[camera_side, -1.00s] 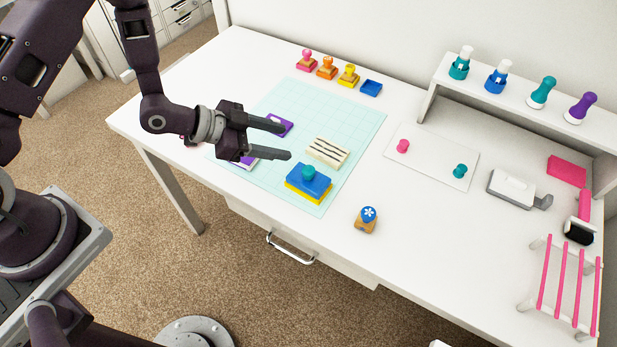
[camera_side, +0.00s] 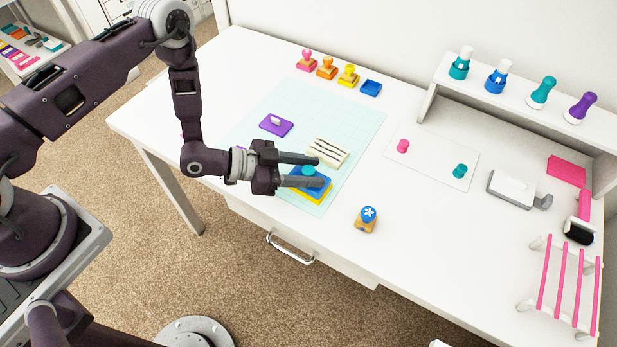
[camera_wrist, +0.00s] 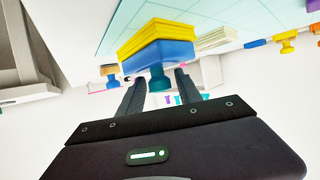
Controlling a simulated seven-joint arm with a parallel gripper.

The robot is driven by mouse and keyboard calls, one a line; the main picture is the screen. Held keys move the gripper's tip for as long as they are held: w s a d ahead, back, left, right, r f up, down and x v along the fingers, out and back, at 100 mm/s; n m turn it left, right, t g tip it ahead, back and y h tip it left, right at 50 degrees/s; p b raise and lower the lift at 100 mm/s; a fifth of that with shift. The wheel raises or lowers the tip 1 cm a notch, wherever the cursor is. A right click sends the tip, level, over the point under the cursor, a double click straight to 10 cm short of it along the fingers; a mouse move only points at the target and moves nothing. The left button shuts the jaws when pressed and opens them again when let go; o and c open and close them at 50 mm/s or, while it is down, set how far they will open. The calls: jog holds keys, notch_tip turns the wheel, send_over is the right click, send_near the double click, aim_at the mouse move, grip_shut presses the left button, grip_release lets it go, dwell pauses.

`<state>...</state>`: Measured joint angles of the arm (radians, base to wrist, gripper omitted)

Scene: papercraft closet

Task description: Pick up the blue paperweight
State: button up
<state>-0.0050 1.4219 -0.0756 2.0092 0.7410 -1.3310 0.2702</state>
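The blue paperweight (camera_side: 318,186) is a blue block with a teal knob (camera_side: 308,170) on top, sitting on a yellow pad or block on the cutting mat. My gripper (camera_side: 318,171) is open, its two fingers reaching to either side of the knob in the side view. In the wrist view the picture is upside down; the blue block (camera_wrist: 158,55) and teal knob (camera_wrist: 159,79) appear between the tips of my open gripper (camera_wrist: 160,84). I cannot tell whether the fingers touch the knob. Part of the block is hidden behind a finger.
A cream striped block (camera_side: 329,151) lies just behind the paperweight on the light teal mat (camera_side: 350,118). A purple item (camera_side: 276,124) lies further left. A punch with a blue top (camera_side: 368,218) stands right of the mat.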

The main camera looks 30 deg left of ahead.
aim_at(308, 169)
grip_shut()
notch_tip(308, 169, up, 10)
jog(key=shift+r, duration=0.1)
jog(key=w+a+r+n+t+y, duration=0.2)
jog(key=w+a+r+n+y, duration=0.1)
jog(key=a+r, duration=0.6)
jog(key=w+a+r+n+t+y, duration=0.2)
jog(key=a+r+n+y, duration=0.4)
jog(key=a+r, duration=0.4)
jog(key=w+a+y, duration=0.1)
jog(key=a, duration=0.1)
jog(key=shift+w+a+r+n, duration=0.15)
jog(key=shift+a+r+n, duration=0.1)
jog(key=shift+a+n, duration=0.05)
